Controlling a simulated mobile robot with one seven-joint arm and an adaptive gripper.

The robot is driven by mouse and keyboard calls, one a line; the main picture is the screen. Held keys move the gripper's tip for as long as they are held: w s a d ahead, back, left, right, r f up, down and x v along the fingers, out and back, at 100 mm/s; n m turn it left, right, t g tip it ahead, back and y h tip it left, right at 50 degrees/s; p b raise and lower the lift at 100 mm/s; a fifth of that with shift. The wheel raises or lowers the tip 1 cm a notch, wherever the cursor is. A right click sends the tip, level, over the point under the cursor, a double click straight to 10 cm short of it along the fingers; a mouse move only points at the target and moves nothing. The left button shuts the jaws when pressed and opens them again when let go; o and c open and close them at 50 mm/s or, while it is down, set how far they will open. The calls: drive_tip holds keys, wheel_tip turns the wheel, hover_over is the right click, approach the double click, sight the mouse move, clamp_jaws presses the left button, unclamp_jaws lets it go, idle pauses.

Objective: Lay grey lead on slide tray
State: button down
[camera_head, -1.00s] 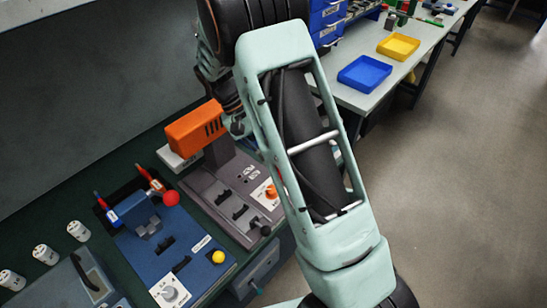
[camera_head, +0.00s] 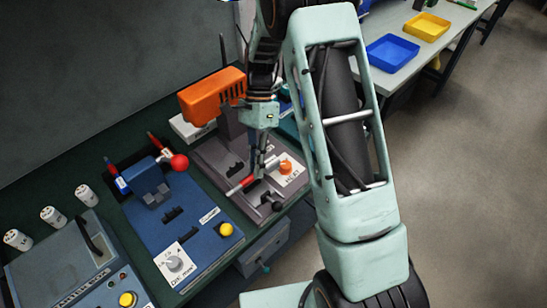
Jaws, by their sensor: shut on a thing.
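My gripper (camera_head: 258,172) hangs down over the grey machine with the orange head. No tray is clearly marked as the slide tray. A blue tray (camera_head: 391,41) and a yellow tray (camera_head: 427,20) sit on the pale bench at the upper right.
The grey machine (camera_head: 208,152) has an orange head (camera_head: 212,92) and an orange knob (camera_head: 286,168). A blue machine (camera_head: 172,222) with a red ball stands to its left. White cylinders (camera_head: 54,216) line the bench at the left. Open floor lies at the right.

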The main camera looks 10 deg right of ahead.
drive_tip(key=w+a+r+m+t+y+p, duration=0.1)
drive_tip(key=w+a+r+m+t+y, duration=0.2)
drive_tip(key=m, duration=1.4)
drive_tip(key=shift+a+r+m+t+y, duration=0.25)
drive_tip(key=shift+r+t+y, duration=0.3)
drive_tip(key=shift+t, duration=1.75)
drive_tip(key=shift+w+f, duration=0.1)
drive_tip(key=shift+d+p, duration=0.1)
drive_tip(key=shift+p, duration=0.35)
drive_tip(key=shift+f+b, duration=2.8)
drive_tip(key=shift+f, duration=0.95)
drive_tip(key=c, duration=2)
unclamp_jaws()
